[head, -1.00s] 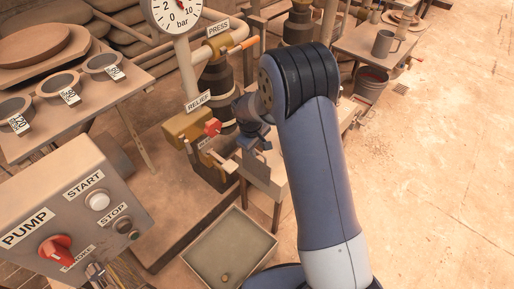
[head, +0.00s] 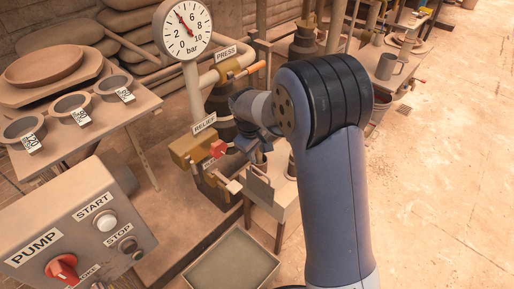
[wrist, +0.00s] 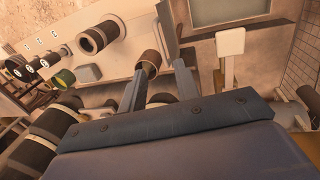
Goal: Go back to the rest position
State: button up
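My gripper (wrist: 160,84) shows in the wrist view with its two fingers apart. Nothing is visibly held between them; a brown-ended cylinder (wrist: 150,61) appears beyond the fingertips, and I cannot tell whether it touches. In the head view my bent arm stands right of centre, with its wrist end pointing left beside the RELIEF valve (head: 186,148). The valve's red part (head: 218,148) is just left of my wrist. The fingertips are hard to make out in the head view.
The pump box (head: 75,232) with its red switch is at the lower left. A pressure gauge (head: 183,28) reads near 4 bar. A grey tray (head: 235,265) lies on the floor below the valve. A table with sieves (head: 73,108) is left. Open floor lies right.

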aim_at(262, 180)
jog(key=f+b, duration=0.1)
jog(key=f, duration=0.4)
jog(key=w+d+f+b, duration=0.1)
jog(key=f, duration=0.4)
jog(key=f+b, duration=0.2)
jog(key=f, duration=0.3)
jog(key=shift+w+d+f, duration=0.2)
jog(key=shift+w+d, duration=0.05)
